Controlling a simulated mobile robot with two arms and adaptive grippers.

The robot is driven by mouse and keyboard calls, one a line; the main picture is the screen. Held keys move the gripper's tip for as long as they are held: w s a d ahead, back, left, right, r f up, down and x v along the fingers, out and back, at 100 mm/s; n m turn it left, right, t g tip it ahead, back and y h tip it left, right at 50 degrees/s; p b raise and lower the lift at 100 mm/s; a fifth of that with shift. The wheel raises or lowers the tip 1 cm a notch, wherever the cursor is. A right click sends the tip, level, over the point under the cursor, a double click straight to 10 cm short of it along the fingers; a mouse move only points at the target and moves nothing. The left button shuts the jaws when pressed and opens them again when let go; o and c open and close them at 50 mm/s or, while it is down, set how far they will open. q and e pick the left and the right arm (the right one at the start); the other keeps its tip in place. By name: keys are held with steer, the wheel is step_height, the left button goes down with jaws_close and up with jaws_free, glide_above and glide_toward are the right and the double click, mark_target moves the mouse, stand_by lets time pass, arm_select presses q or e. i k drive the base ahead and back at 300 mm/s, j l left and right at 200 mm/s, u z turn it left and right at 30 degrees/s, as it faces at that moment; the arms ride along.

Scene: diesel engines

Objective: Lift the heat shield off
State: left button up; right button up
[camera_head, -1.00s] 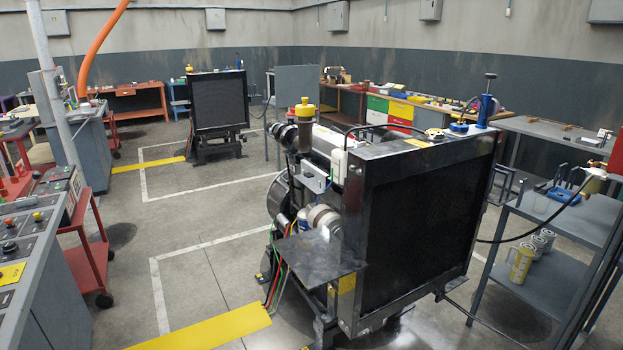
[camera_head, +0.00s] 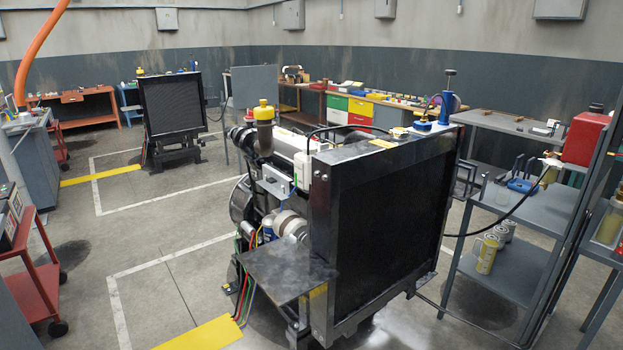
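The near diesel engine (camera_head: 262,190) stands in the middle of the head view, behind its large black radiator (camera_head: 385,235). A flat dark metal plate (camera_head: 285,270) juts out level from its left side. Above the plate sits a round silver housing (camera_head: 289,222). A pale metal cover (camera_head: 285,147) lies along the engine's top, partly hidden by the radiator frame. I cannot tell for sure which part is the heat shield. Neither of my grippers is in view.
A grey shelf cart (camera_head: 535,215) with tins and a blue tool holder stands right of the engine. A black hose (camera_head: 500,220) runs between cart and radiator. A second engine (camera_head: 175,110) stands behind left. A red cart (camera_head: 40,280) is at left. The floor between is open.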

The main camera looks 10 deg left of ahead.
mark_target(275, 180)
steer(key=i+j+z, duration=0.15)
steer(key=j, duration=0.2)
steer(key=i+j+z, duration=0.1)
steer(key=i+j, duration=0.15)
steer(key=i+j+z, duration=0.15)
steer(key=j, duration=0.35)
steer(key=i+j+z, duration=0.1)
steer(key=j, duration=0.3)
steer(key=i+j+z, duration=0.15)
steer(key=j, duration=0.25)
steer(key=i, duration=0.05)
